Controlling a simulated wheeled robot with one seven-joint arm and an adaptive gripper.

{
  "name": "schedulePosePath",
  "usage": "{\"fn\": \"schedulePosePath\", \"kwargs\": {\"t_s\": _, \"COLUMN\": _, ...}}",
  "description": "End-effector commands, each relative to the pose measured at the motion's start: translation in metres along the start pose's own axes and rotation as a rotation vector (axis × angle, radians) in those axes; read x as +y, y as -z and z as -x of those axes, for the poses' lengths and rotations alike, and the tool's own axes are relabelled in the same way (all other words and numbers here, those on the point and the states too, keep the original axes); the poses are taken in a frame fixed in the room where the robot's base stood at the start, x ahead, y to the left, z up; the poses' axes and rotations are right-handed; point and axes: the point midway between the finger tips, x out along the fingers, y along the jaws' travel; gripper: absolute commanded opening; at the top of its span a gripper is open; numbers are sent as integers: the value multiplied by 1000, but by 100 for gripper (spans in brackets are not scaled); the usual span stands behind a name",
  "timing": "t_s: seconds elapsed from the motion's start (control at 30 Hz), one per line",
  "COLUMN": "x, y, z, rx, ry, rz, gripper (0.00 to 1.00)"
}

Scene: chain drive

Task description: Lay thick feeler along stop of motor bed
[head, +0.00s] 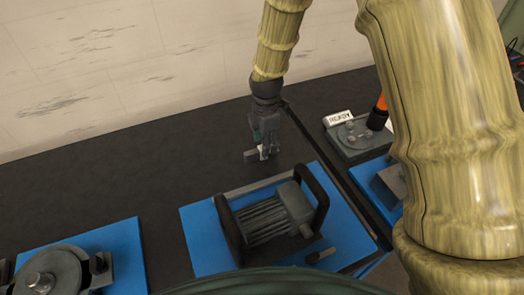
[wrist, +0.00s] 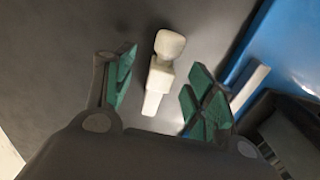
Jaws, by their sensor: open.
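A pale feeler (wrist: 160,75) with a rounded knob at one end and a stepped narrow body lies on the dark bench top. My gripper (wrist: 155,85) is open, with a green-padded finger on each side of the feeler and a gap to each. In the head view my gripper (head: 262,152) points down just behind the motor bed, and its fingers partly hide the feeler. The motor bed (head: 200,245) is a blue plate carrying a grey motor (head: 265,215). A light bar, seemingly its stop (head: 258,185), runs along the plate's back edge; it also shows in the wrist view (wrist: 250,88).
A grey fixture (head: 355,140) with a READY label and an orange-and-black handle (head: 379,112) stands at the right. Another blue plate (head: 120,250) with a round wheel part (head: 55,275) is at lower left. The bench left of my gripper is clear.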

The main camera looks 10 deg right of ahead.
Motion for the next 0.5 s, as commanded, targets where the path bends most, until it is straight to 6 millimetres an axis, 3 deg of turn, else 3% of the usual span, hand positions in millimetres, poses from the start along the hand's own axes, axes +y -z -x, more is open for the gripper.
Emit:
{"fn": "schedulePosePath", "kwargs": {"t_s": 0.3, "x": -4, "y": 4, "z": -32, "rx": 0, "ry": 3, "rz": -1, "gripper": 55}}
{"fn": "schedulePosePath", "kwargs": {"t_s": 0.5, "x": -4, "y": 4, "z": -39, "rx": -1, "ry": 2, "rz": 1, "gripper": 55}}
